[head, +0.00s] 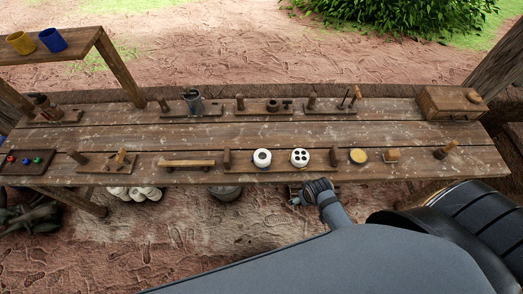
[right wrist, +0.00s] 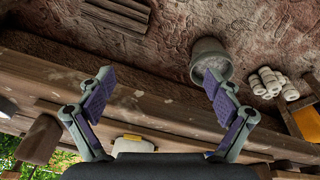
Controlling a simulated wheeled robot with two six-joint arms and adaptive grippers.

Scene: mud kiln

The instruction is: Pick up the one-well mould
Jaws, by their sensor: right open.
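The one-well mould (head: 262,158) is a round white disc with a single dark well. It lies on the front part of the wooden bench, left of a similar white disc with several dark wells (head: 300,157). My right gripper (head: 298,196) is at the bench's front edge, to the right of and nearer than the one-well mould, and apart from it. In the right wrist view its two fingers (right wrist: 160,92) are spread wide with nothing between them. I cannot make out the mould there. My left gripper is not in view.
A yellow-topped round piece (head: 358,156) lies to the right. A wooden box (head: 450,103) is at the back right. A bucket (right wrist: 210,62) and white rolls (right wrist: 274,83) are on the ground below the bench (head: 230,134).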

